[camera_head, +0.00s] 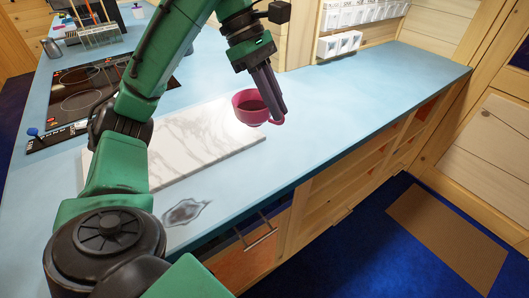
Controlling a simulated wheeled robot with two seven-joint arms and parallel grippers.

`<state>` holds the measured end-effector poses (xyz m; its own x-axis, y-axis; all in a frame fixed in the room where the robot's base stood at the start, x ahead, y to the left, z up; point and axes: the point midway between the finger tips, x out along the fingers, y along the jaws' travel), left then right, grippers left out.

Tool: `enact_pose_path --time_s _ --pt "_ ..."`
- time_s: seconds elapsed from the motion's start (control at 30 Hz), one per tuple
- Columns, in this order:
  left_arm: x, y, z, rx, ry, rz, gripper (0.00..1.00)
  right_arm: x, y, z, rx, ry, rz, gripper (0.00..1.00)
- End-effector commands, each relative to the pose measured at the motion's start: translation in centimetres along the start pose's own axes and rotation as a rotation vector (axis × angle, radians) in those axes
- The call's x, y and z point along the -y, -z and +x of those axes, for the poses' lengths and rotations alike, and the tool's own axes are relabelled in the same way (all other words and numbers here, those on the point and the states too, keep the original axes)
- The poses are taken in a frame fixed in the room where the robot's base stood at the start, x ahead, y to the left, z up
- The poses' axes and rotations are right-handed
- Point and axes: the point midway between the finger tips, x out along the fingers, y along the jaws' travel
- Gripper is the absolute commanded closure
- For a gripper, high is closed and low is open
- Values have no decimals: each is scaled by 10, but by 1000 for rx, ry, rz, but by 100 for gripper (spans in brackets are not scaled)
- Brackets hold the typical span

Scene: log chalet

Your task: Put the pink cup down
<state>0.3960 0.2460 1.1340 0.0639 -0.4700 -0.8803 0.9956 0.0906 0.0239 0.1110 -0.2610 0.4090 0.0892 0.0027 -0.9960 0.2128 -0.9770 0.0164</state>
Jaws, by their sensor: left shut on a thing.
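The pink cup (244,112) is in the middle of the head view, upright, with dark contents or a dark inside. My left gripper (277,113) comes down from above and is shut on the cup at its right side, where the handle is. The cup shows over the right end of the white marble board (185,150). I cannot tell whether its base touches the board or hangs just above it. My right gripper is not in view.
The blue countertop (375,85) is clear to the right of the cup. A black cooktop (90,90) lies at the left.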

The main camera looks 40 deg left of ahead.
Motion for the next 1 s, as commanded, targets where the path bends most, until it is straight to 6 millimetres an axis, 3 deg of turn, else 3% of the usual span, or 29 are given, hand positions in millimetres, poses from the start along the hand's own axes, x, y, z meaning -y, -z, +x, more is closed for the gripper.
enact_pose_path --time_s 0.03,0.17,0.3,0.63,0.97,1.0 --pt "1 14 24 -6 6 -7 100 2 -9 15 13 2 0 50" --pt "2 36 63 -7 7 -6 100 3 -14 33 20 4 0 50" --pt "3 55 99 -6 5 -2 100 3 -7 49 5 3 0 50" --pt "4 79 145 -5 4 0 100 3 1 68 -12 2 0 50" --pt "4 80 147 -2 3 3 100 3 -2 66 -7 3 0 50" --pt "4 80 148 -2 3 3 78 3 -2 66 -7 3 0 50"
